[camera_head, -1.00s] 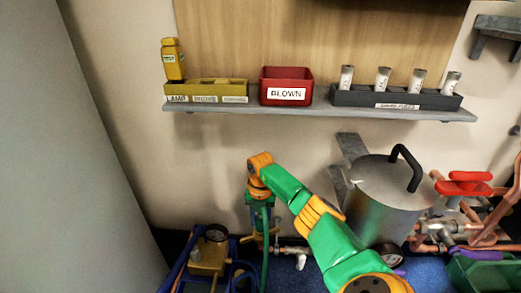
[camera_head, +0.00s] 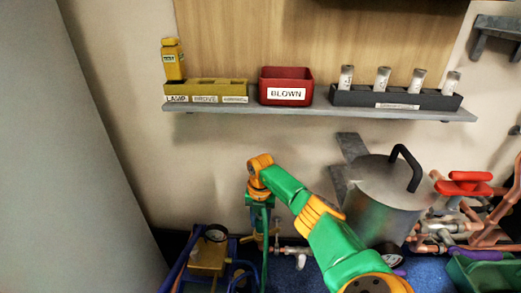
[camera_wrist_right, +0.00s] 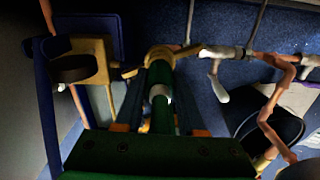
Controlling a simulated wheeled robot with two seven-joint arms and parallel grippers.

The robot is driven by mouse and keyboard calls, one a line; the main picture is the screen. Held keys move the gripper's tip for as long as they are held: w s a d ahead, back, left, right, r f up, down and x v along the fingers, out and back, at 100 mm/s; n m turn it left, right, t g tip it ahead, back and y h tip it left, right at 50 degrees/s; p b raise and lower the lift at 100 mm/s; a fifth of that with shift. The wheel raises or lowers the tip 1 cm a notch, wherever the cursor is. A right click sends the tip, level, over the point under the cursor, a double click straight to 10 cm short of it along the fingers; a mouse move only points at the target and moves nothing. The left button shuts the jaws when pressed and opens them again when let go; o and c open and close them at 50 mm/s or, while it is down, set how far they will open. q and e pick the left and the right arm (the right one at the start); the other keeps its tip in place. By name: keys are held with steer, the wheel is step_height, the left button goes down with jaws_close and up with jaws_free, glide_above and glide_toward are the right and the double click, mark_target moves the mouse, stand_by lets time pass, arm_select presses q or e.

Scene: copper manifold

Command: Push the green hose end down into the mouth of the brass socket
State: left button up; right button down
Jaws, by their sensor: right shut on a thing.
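My right gripper (camera_head: 260,203) points down at the lower middle of the head view and is shut on the green hose. The green hose (camera_head: 265,250) hangs below it; in the right wrist view the hose (camera_wrist_right: 159,78) runs out between the dark fingers (camera_wrist_right: 160,118), with a pale band on it. The brass socket (camera_wrist_right: 161,52) shows as a curved rim at the hose's far end. The hose end is lined up with the socket and overlaps it in this view; I cannot tell how deep it sits. My left gripper is not in view.
A brass block with a gauge (camera_head: 208,258) in a blue frame stands left. Right are a steel pot (camera_head: 378,205), a red valve handle (camera_head: 464,184) and copper pipes (camera_head: 490,233). A shelf (camera_head: 320,112) with bins crosses the wall above.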

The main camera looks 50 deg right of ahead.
steer(key=shift+f+b, duration=0.35)
steer(key=shift+f, duration=0.2)
steer(key=shift+c, duration=2.1)
jaws_free()
step_height(320, 180, up, 7)
steer(key=p, duration=0.3)
steer(key=shift+r+p, duration=0.15)
steer(key=shift+p, duration=0.25)
